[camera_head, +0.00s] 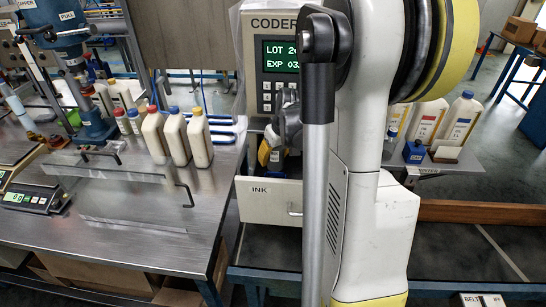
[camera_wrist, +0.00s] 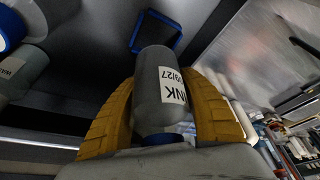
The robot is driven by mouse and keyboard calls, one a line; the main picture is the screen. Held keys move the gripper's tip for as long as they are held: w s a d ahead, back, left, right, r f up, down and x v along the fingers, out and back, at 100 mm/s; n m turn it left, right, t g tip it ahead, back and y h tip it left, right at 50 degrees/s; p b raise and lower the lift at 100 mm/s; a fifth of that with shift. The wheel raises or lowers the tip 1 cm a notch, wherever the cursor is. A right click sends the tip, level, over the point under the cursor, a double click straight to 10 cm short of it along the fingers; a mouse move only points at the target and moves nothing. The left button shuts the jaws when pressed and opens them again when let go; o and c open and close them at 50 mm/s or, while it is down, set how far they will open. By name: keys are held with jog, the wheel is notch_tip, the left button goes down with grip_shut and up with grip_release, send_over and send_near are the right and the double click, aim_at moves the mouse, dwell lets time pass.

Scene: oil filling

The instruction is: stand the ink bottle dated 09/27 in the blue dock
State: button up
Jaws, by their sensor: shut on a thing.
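My gripper (camera_wrist: 165,100) has its two yellow fingers closed around a grey ink bottle (camera_wrist: 152,75) in the wrist view. The bottle's white label shows INK and a partly hidden date ending 9/27. Its blue cap end (camera_wrist: 160,138) is close to my palm, and its base points away from me. The blue dock (camera_wrist: 176,44) is a square blue frame just beyond the base; I cannot tell whether the bottle touches it. In the head view my gripper (camera_head: 272,150) is inside the coder's bay, above the INK drawer, and mostly hidden by my arm.
The drawer marked INK (camera_head: 262,200) stands open below the coder (camera_head: 270,55). Several white bottles (camera_head: 175,138) stand on the metal bench (camera_head: 120,235) to the left.

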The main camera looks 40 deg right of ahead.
aim_at(273, 175)
jog(key=shift+d, duration=0.1)
jog(key=shift+a+f+b, duration=0.25)
jog(key=shift+f+b, duration=0.3)
jog(key=shift+f, duration=0.1)
notch_tip(273, 175, down, 6)
jog(key=b, duration=0.4)
jog(key=shift+b, duration=0.3)
jog(key=shift+f, duration=0.1)
jog(key=shift+s+f+b, duration=0.25)
jog(key=shift+f+b, duration=0.1)
jog(key=shift+b, duration=0.1)
jog(key=shift+c, duration=0.3)
jog(key=o, duration=1.5)
jog(key=shift+c, duration=0.2)
jog(key=shift+r, duration=0.15)
